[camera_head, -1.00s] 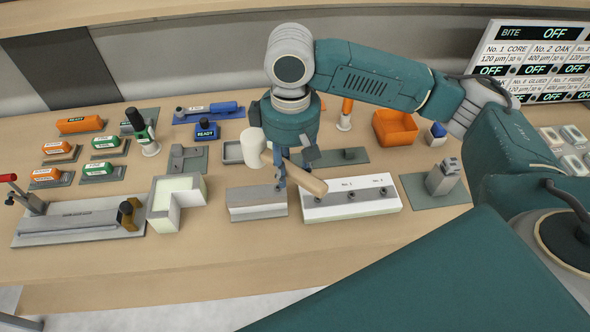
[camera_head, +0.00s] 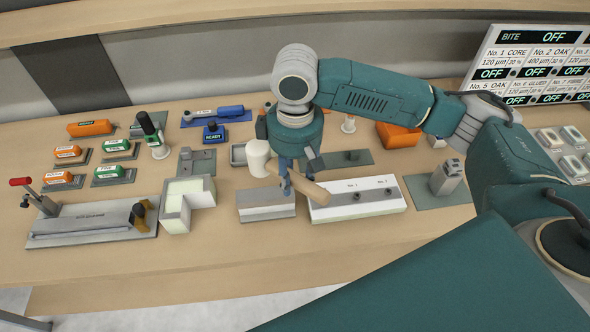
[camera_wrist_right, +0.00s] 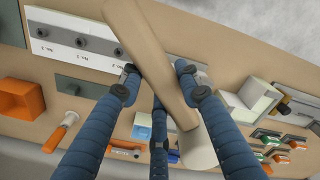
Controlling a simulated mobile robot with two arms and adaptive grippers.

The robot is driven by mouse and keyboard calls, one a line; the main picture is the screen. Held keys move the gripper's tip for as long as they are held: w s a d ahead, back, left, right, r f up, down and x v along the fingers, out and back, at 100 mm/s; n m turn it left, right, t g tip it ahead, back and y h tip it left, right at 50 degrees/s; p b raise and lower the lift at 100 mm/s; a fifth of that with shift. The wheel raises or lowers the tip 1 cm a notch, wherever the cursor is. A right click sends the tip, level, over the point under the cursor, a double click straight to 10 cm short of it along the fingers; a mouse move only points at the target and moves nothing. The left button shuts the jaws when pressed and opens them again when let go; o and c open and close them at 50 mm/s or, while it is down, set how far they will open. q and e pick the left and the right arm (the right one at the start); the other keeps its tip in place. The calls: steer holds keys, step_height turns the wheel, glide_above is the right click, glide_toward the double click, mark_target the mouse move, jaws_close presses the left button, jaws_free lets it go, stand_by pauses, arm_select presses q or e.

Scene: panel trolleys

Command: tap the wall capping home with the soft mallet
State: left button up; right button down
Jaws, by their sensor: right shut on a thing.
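The soft mallet has a cream head (camera_head: 257,158) and a tan wooden handle (camera_head: 313,194). My right gripper (camera_head: 284,187) is shut around the handle near the head, holding the mallet over the bench. In the right wrist view the handle (camera_wrist_right: 152,60) crosses between the blue fingers (camera_wrist_right: 160,85), with the head (camera_wrist_right: 198,150) below. A grey-topped block (camera_head: 266,207) lies below the gripper. An L-shaped white block with a pale top (camera_head: 178,208) stands to its left; it also shows in the wrist view (camera_wrist_right: 250,97). I cannot tell which piece is the wall capping. My left gripper is out of view.
A white numbered rail (camera_head: 357,208) lies just right of the grey-topped block. A clamp fixture (camera_head: 90,226) is at left, an orange bin (camera_head: 398,135) behind right. Several tools stand at the back left. The bench's front strip is clear.

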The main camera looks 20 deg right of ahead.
steer(key=shift+f, duration=0.95)
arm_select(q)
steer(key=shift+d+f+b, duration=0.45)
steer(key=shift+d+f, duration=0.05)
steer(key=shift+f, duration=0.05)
arm_select(e)
steer(key=shift+w+f, duration=0.1)
steer(key=shift+f, duration=1.85)
arm_select(q)
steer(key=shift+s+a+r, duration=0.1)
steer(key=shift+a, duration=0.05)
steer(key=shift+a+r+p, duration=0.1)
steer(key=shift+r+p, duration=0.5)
steer(key=shift+p, duration=0.1)
